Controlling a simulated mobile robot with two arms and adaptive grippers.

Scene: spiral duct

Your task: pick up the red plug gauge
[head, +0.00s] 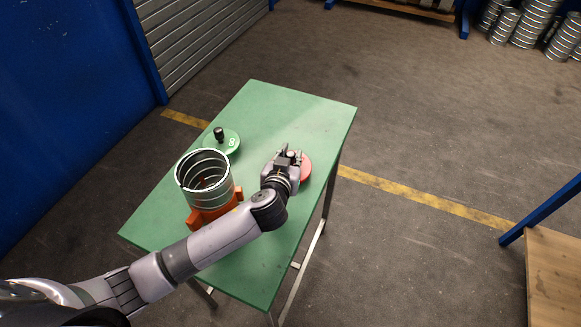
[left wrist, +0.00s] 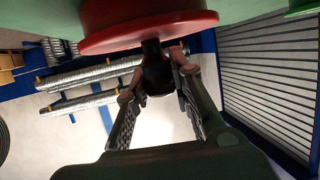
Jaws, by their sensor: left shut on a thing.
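The red plug gauge (head: 306,168) is a round red disc at the right side of the green table (head: 262,110), partly hidden by my left gripper (head: 288,156) above it. In the left wrist view the red disc (left wrist: 140,36) fills the top. Its dark knob (left wrist: 154,70) sits between the fingers of my left gripper (left wrist: 157,84), which is shut on it. I cannot tell whether the disc touches the table top. My right gripper is not in view.
A green gauge with a black knob (head: 222,141) stands at the table's left. A ribbed metal duct piece (head: 210,190) stands upright in an orange holder (head: 196,219) near my left forearm. The table's far end is clear. A wooden-topped bench (head: 552,270) is at the far right.

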